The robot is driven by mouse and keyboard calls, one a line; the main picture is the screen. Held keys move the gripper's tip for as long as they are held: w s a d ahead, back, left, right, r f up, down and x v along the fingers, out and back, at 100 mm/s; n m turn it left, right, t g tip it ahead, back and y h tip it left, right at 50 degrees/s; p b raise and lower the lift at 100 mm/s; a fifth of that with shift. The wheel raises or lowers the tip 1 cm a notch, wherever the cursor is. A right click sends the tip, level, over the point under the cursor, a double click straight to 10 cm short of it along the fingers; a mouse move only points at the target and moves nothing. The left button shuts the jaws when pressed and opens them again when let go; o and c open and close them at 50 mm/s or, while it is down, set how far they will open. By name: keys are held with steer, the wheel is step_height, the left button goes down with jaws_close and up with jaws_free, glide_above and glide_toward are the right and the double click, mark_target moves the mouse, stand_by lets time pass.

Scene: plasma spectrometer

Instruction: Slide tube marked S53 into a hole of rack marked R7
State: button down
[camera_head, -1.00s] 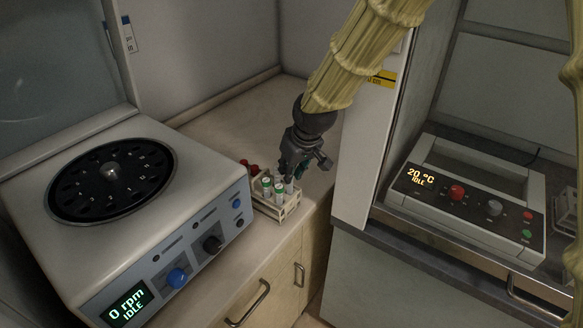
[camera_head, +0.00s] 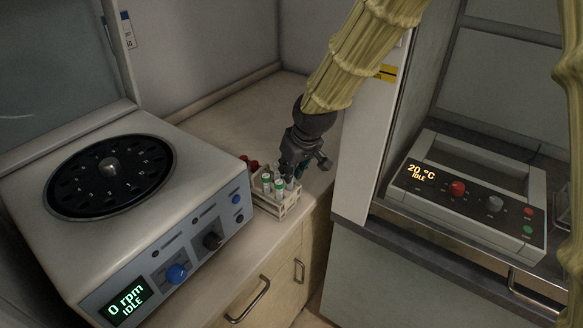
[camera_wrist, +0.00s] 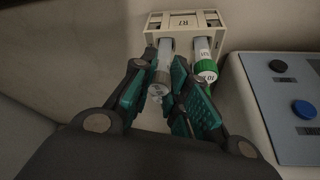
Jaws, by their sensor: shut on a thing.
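A small pale rack (camera_head: 290,211) stands on the counter beside the centrifuge; its label (camera_wrist: 183,23) in the wrist view looks like R7 or R1. My gripper (camera_head: 292,176) is at the rack's right side. In the wrist view my gripper (camera_wrist: 166,90) is shut on a clear tube with a greyish top (camera_wrist: 157,88). The held tube points toward the rack; whether its lower end is inside a hole is unclear. Its marking is too small to read. A green-capped tube (camera_wrist: 204,70) is beside it, and green-capped tubes (camera_head: 279,184) also show in the head view.
A centrifuge (camera_head: 205,190) reading 0 rpm IDLE stands close left of the rack. Red caps (camera_head: 254,164) show behind the rack. A wall panel (camera_head: 365,150) and a heater unit (camera_head: 470,205) reading 20 °C IDLE are to the right. The counter behind (camera_head: 225,115) is clear.

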steer(key=shift+f, duration=0.6)
steer(key=c, duration=1.3)
jaws_free()
steer(key=shift+r, duration=0.1)
